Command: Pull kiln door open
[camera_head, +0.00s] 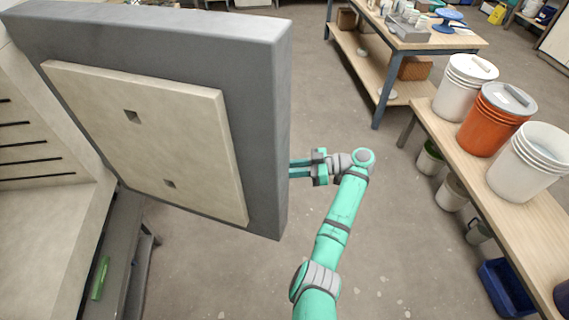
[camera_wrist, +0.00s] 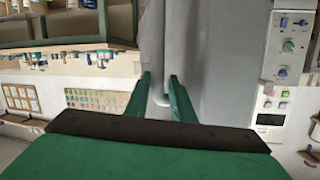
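The kiln door (camera_head: 270,130) is a thick grey slab with a beige inner lining (camera_head: 150,130). In the head view it stands swung well away from the kiln body (camera_head: 40,200) at the left, whose slotted inside shows. My gripper (camera_head: 297,168) is at the door's right edge, its fingertips partly hidden behind it. In the wrist view my green fingers (camera_wrist: 160,88) stand a little apart, one on each side of an upright grey bar, the door handle (camera_wrist: 158,60). They appear closed on it; the exact contact is hard to see.
A bench (camera_head: 440,125) at the right carries white buckets and an orange bucket (camera_head: 492,118). More buckets and a blue bin (camera_head: 503,288) stand below it. A worktable (camera_head: 425,40) is at the back. The floor between door and bench is clear around my arm.

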